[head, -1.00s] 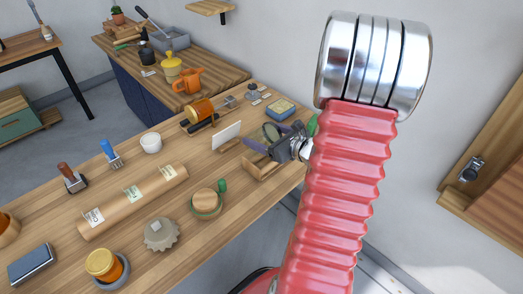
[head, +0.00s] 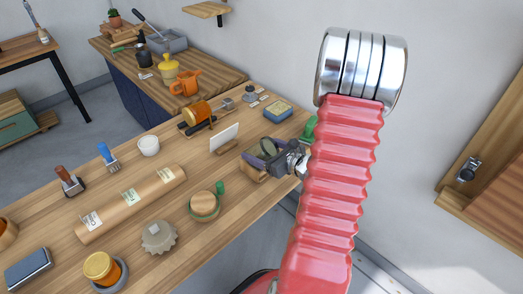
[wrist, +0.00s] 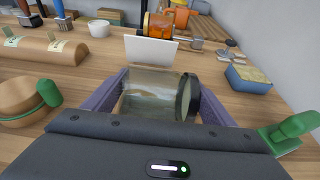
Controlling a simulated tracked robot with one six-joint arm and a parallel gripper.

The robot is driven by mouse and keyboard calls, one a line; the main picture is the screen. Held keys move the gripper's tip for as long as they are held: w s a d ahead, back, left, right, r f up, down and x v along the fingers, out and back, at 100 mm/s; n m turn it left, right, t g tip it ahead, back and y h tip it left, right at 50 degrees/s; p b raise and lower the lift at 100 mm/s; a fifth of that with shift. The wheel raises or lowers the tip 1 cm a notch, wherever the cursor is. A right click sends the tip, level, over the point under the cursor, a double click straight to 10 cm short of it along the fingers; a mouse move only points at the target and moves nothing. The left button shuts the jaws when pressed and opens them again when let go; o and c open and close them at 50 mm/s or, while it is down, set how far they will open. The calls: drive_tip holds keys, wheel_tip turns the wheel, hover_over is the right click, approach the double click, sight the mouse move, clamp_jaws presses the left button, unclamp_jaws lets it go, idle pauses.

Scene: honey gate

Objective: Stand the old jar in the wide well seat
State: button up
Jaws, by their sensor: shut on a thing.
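The old jar looks like the clear glass jar (wrist: 150,88) with a dark round lid (wrist: 187,97). It lies on its side between the purple fingers of my gripper (wrist: 160,100), lid toward the right. In the head view my gripper (head: 262,154) is shut on it at the right end of the bench, over a small wooden cradle (head: 250,170), mostly hidden. I cannot tell whether the jar touches the cradle. A long wooden beam (head: 130,204) carries several labels, but I cannot make out which part is the wide well seat.
A white card (head: 224,138) stands just beyond my gripper. A sponge (head: 278,111) lies behind it. A lidded wooden pot (head: 204,204), a grey scalloped piece (head: 158,236) and an orange jar (head: 102,267) stand nearer the front. An amber jar (head: 197,112) lies farther back.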

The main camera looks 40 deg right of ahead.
drive_tip(key=shift+f, duration=0.25)
drive_tip(key=shift+f, duration=0.15)
drive_tip(key=o, duration=1.2)
drive_tip(key=shift+s, duration=0.1)
drive_tip(key=v, duration=1.3)
drive_tip(key=shift+s+a, duration=0.15)
drive_tip(key=shift+s, duration=0.2)
